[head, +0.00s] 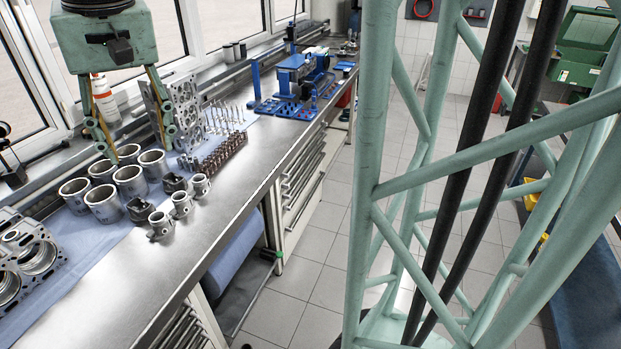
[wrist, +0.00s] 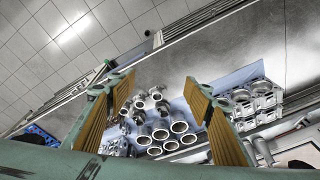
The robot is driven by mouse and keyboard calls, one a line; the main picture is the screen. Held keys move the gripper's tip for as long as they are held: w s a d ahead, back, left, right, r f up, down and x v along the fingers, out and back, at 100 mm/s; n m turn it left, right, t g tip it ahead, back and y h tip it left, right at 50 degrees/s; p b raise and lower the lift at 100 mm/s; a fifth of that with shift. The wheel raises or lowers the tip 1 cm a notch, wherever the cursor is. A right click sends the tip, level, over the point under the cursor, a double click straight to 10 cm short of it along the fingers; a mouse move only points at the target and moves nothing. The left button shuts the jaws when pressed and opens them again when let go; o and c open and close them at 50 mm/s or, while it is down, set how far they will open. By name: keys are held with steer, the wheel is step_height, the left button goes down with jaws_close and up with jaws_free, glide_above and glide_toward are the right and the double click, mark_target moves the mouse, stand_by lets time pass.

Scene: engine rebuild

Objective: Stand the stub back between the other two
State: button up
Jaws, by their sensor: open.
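Three small grey metal stubs stand in a row near the front edge of the bench in the head view: a near stub (head: 160,226), a middle stub (head: 181,205) and a far stub (head: 200,186). The middle one appears upright between the other two, with gaps on both sides. Small stubs also show in the wrist view (wrist: 157,94) between my fingers. My gripper (head: 138,150) is open and empty, pointing down above the cylinder liners behind the stubs. Its two fingers are spread wide in the wrist view (wrist: 158,82).
Several cylinder liners (head: 131,181) stand just behind the stubs, with dark blocks (head: 174,183) between. An engine block (head: 25,258) lies left; a cylinder head (head: 180,108) stands behind. A row of brown parts (head: 222,152) and a blue fixture (head: 290,85) lie farther along. The bench front is clear.

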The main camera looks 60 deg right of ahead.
steer(key=s+a+f+n, duration=0.1)
steer(key=s+a+n, duration=0.1)
steer(key=s, duration=1.1)
steer(key=s+a+n+t, duration=0.1)
steer(key=s+a+n, duration=0.1)
steer(key=s, duration=1.2)
steer(key=shift+a+f+n+t, duration=0.3)
steer(key=shift+a+f, duration=0.05)
steer(key=shift+a, duration=0.3)
step_height(320, 180, down, 14)
steer(key=b, duration=1.4)
